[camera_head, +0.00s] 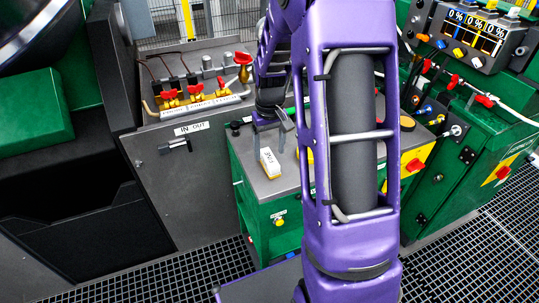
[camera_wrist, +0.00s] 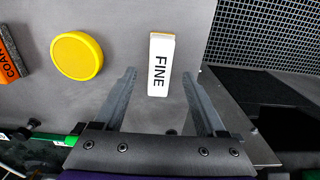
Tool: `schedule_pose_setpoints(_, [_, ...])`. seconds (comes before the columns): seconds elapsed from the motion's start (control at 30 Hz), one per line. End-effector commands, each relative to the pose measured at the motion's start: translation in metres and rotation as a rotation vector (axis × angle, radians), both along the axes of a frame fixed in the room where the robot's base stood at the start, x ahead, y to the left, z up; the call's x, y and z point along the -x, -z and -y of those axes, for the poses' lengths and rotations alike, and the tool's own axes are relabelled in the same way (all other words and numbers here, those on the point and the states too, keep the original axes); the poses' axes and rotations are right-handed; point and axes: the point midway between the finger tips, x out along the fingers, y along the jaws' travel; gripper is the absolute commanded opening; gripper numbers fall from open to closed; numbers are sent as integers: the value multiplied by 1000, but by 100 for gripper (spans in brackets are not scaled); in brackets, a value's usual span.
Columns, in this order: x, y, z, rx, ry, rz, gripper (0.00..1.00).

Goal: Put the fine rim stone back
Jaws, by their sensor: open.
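The fine rim stone (camera_wrist: 161,65) is a white block with a yellowish end and the word FINE on it. It lies flat on the grey top of the green cabinet; in the head view it is the small white block (camera_head: 269,163) near the top's left edge. My gripper (camera_wrist: 159,76) is open and empty, with one finger on each side of the stone in the wrist view and a gap on both sides. In the head view my gripper (camera_head: 271,133) is just behind and above the stone; how high is hard to tell.
A yellow disc (camera_wrist: 77,56) and a dark-ended orange block marked COAR (camera_wrist: 9,62) lie left of the stone. The green cabinet (camera_head: 272,210) has a clear strip around the stone. A grey valve station (camera_head: 185,180) stands left, a control panel (camera_head: 474,34) right.

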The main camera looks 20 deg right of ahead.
Motion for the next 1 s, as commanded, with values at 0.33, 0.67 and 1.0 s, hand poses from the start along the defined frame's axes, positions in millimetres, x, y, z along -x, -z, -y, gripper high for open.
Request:
schedule_pose_setpoints(0.33, [0, -71, 0, 1, 0, 2, 73])
schedule_pose_setpoints(0.67, [1, -85, 0, 0, 0, 0, 73])
schedule_pose_setpoints(1.0, [1, -84, 0, 0, -1, 0, 73])
